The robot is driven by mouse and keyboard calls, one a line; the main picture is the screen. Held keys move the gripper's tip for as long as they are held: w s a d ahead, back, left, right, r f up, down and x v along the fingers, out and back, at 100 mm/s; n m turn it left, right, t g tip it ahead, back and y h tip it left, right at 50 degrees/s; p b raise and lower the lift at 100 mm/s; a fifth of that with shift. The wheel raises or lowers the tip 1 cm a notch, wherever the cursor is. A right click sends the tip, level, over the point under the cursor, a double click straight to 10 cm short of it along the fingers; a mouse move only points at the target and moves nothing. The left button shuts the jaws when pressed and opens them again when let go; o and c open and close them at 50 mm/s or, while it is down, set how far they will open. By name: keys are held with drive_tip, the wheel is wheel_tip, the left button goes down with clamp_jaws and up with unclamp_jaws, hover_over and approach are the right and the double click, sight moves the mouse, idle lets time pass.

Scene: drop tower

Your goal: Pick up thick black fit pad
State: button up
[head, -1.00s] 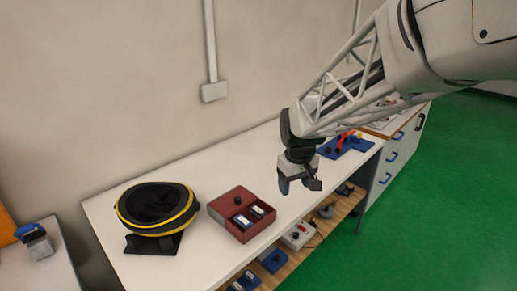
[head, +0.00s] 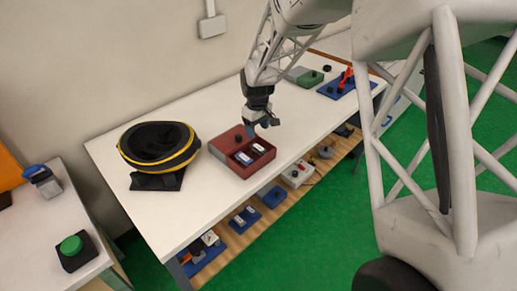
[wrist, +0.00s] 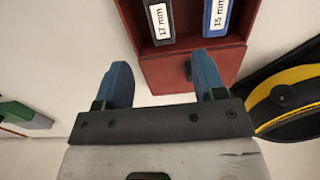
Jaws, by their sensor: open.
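The red box (head: 222,150) stands on the white table and holds two labelled pads side by side. The black pad marked 17 mm (wrist: 159,36) is on the left in the wrist view; it is the right-hand pad in the head view (head: 258,148). The blue pad marked 15 mm (wrist: 216,20) lies beside it. My gripper (head: 263,128) is open and empty, above the rear right side of the box.
A green box (head: 303,77) and a blue tray with a red part (head: 345,86) are farther right. A lower wooden shelf (head: 262,220) holds several small items. A green button (head: 72,246) is on the left table.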

sight(256, 146)
drive_tip(key=shift+f, duration=0.2)
drive_tip(key=shift+f, duration=1.15)
drive_tip(key=shift+f, duration=0.15)
drive_tip(key=shift+a+f, duration=0.15)
drive_tip(key=shift+f, duration=2.3)
drive_tip(key=c, duration=0.7)
